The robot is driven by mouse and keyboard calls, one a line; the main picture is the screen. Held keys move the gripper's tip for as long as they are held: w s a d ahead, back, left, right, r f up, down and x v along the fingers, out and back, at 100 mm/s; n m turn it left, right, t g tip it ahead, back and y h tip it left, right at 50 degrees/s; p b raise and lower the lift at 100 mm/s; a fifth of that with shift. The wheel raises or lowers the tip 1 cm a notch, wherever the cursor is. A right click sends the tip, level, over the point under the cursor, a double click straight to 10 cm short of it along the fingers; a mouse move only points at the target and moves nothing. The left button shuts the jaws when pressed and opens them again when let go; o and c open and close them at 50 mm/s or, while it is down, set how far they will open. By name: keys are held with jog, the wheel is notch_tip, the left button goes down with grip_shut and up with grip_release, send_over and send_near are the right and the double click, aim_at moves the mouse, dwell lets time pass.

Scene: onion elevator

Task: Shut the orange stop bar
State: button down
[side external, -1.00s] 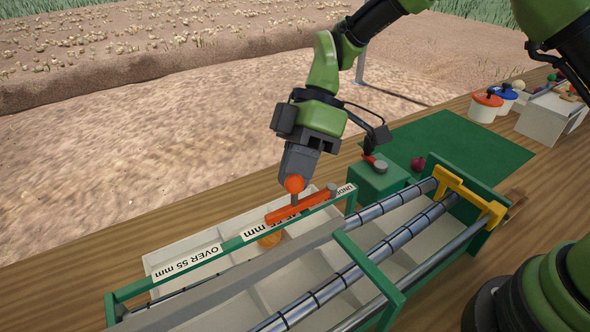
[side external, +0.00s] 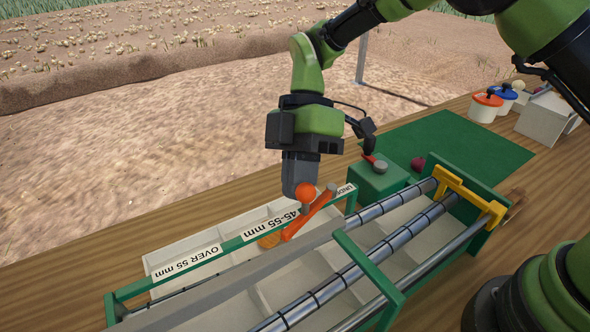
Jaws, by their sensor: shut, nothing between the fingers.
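The orange stop bar (side external: 318,213) is at the green-framed sorter, by the "45-55 mm" label. It runs at an angle from a grey pivot at its upper right end down to the lower left, crossing the green label rail. An orange round knob (side external: 306,193) shows right at my gripper's tip; I cannot tell whether it belongs to the bar. My gripper (side external: 305,208) is shut and empty, pointing down at the bar's middle and seemingly touching its far side. The fingertips are partly hidden by the knob.
The green label rail (side external: 205,254) edges pale bins (side external: 180,245); an orange-brown round item (side external: 269,240) lies by the bar's free end. Metal rollers (side external: 408,222) run to a yellow bracket (side external: 470,199). A green block (side external: 379,180) with a red-handled lever stands behind. Lidded pots stand far right.

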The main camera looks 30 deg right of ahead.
aim_at(328, 197)
jog(key=s+n+h, duration=0.1)
jog(key=n, duration=0.1)
jog(key=n+g+h, duration=0.1)
jog(key=shift+s+n, duration=0.35)
jog(key=shift+n, duration=0.05)
jog(key=shift+s+d+n+g+h, duration=0.2)
jog(key=shift+s+n+g+h, duration=0.15)
jog(key=shift+n, duration=0.25)
jog(key=shift+s+d, duration=0.55)
jog(key=shift+s, duration=0.35)
jog(key=shift+s+d, duration=0.45)
jog(key=shift+d, duration=0.2)
jog(key=shift+s+d, duration=0.1)
jog(key=shift+d, duration=0.05)
